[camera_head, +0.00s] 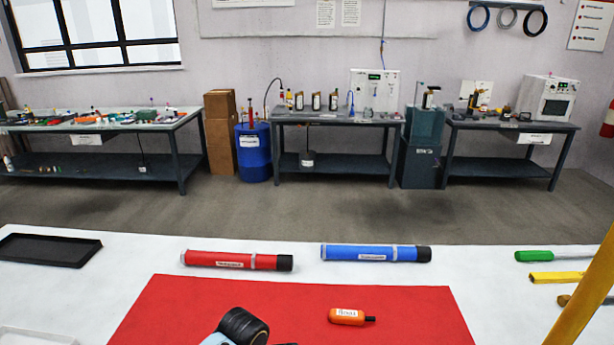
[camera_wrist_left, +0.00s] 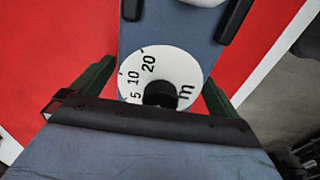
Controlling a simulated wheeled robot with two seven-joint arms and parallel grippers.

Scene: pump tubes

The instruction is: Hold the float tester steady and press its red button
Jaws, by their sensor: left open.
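In the left wrist view a blue-grey device with a round white dial (camera_wrist_left: 170,76), marked 5, 10, 20 and m, with a black knob, fills the middle; I take it to be the float tester. Two black prongs of my left gripper (camera_wrist_left: 184,14) stand apart at the top edge, on either side of the device. I cannot tell whether they touch it. In the head view a black cylinder with a light-blue part (camera_head: 243,326) shows at the bottom edge, mostly cut off. No red button shows. My right gripper is in neither view.
A red mat (camera_head: 400,310) lies on the white table, with a small orange labelled piece (camera_head: 347,316) on it. A red tube (camera_head: 220,259) and a blue tube (camera_head: 365,252) lie behind it. A black tray (camera_head: 45,248) is left; green (camera_head: 540,255) and yellow (camera_head: 553,277) handled tools are right.

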